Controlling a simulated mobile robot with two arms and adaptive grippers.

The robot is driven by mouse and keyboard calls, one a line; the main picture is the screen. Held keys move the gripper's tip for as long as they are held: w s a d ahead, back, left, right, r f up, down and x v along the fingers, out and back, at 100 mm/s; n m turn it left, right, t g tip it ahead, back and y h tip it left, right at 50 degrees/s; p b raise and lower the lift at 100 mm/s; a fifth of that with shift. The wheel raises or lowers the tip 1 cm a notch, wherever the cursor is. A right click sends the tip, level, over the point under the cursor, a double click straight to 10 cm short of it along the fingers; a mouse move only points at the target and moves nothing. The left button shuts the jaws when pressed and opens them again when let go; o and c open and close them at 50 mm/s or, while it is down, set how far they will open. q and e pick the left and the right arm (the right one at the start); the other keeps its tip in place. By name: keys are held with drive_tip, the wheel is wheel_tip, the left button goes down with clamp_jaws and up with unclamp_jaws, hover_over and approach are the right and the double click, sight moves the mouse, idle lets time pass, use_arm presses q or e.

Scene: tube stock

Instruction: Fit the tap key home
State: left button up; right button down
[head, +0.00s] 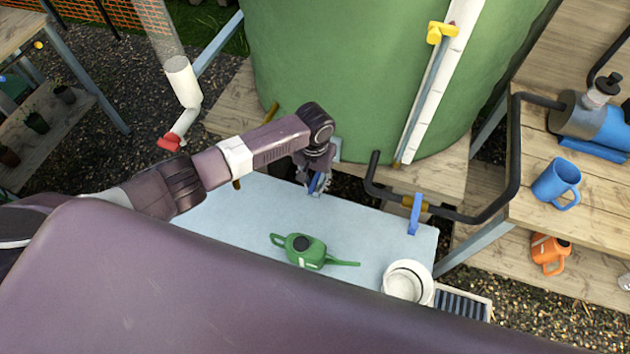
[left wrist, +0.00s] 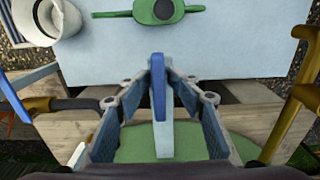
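A narrow blue piece (head: 316,183), which I take for the tap key, stands between the fingers of my left gripper (head: 318,188) in front of the green tank. In the left wrist view the key (left wrist: 158,88) points away from the palm, and the left gripper's finger pads (left wrist: 160,72) close in on both its sides near the tips. A brass fitting (left wrist: 303,90) is at the right of that view, apart from the gripper. The tap stem is not clearly visible. My right gripper is out of view.
The green tank (head: 330,70) stands behind the gripper. A black pipe (head: 470,216) with a blue-levered valve (head: 415,214) lies to the right. Below are a pale board (head: 235,220), a green watering can (head: 305,250) and a white pot (head: 407,282). A blue mug (head: 557,180) is on the right bench.

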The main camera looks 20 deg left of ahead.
use_arm(q)
drive_tip(key=shift+s+a+f, duration=0.1)
drive_tip(key=shift+s+f, duration=0.05)
drive_tip(key=shift+r, duration=0.2)
wheel_tip(320, 180, up, 12)
idle(0.4)
drive_tip(key=shift+f, duration=0.1)
idle(0.4)
